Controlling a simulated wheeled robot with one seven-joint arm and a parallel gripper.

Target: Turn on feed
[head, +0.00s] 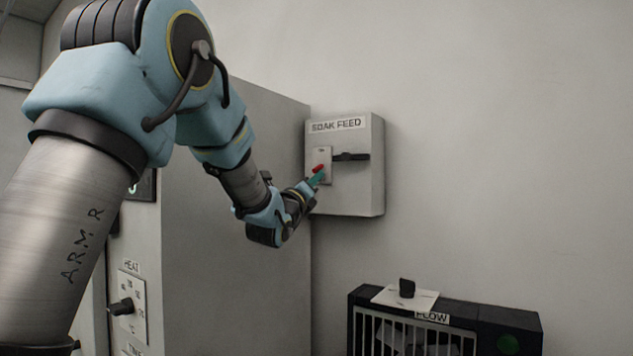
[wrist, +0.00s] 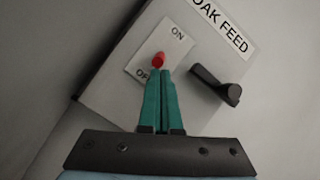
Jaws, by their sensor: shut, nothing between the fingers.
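The SOAK FEED box (head: 345,200) is a grey wall box with a white ON/OFF plate (wrist: 174,38) on its front. A small lever with a red tip (head: 318,168) sits on that plate; the red tip (wrist: 158,59) also shows in the wrist view, between the ON and OFF marks. My gripper (head: 318,178) has green fingers, shut and empty. In the wrist view the fingertips (wrist: 161,72) are right at the red tip, on its OFF side, and cover part of the OFF mark. I cannot tell whether they touch it.
A black handle (head: 350,157) sticks out of the box right of the plate. A grey cabinet (head: 235,200) stands left of the box, with a HEAT knob (head: 122,307). A black FLOW unit (head: 510,325) is low at right. The wall at right is clear.

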